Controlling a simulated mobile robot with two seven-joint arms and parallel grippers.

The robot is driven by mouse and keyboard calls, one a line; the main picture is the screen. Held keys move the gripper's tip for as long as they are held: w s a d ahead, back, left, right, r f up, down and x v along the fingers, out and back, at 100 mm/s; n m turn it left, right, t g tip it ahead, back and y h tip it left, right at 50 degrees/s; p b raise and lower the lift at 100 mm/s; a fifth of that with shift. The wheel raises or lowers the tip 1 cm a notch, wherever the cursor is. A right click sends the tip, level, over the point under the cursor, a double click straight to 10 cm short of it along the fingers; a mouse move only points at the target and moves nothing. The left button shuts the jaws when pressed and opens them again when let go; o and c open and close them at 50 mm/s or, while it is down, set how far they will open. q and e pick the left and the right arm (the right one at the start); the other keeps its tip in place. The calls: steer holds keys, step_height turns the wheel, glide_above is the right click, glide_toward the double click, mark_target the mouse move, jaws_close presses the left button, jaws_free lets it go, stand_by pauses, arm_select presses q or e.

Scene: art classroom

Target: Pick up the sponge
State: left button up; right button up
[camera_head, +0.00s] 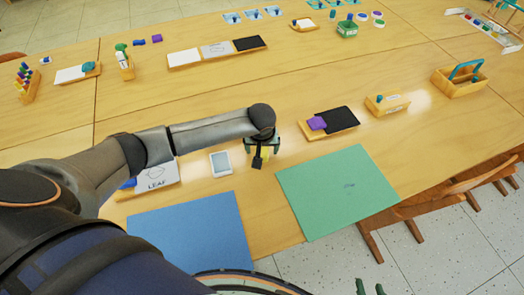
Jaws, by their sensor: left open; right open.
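My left gripper (262,152) is over the table, pointing down and open. A yellow thing (262,147) shows below it, between and behind the fingers. Most of it is hidden, so I cannot tell whether it is a sponge or whether the fingers touch it. A purple block (317,123), possibly a sponge or eraser, lies on a wooden tray with a black board (341,118), right of my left gripper. My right gripper (370,289) shows only its green fingertips at the bottom edge. It is open, off the table and far from these things.
A blue mat (190,240) and a green mat (338,190) lie at the near edge. A white device (220,163) and a LEAF card (158,177) lie left of my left gripper. A wooden box (387,102) and a caddy (460,82) stand right. Chairs (420,215) line the front right.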

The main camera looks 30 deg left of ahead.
arm_select(q)
jaws_close()
stand_by(0.7)
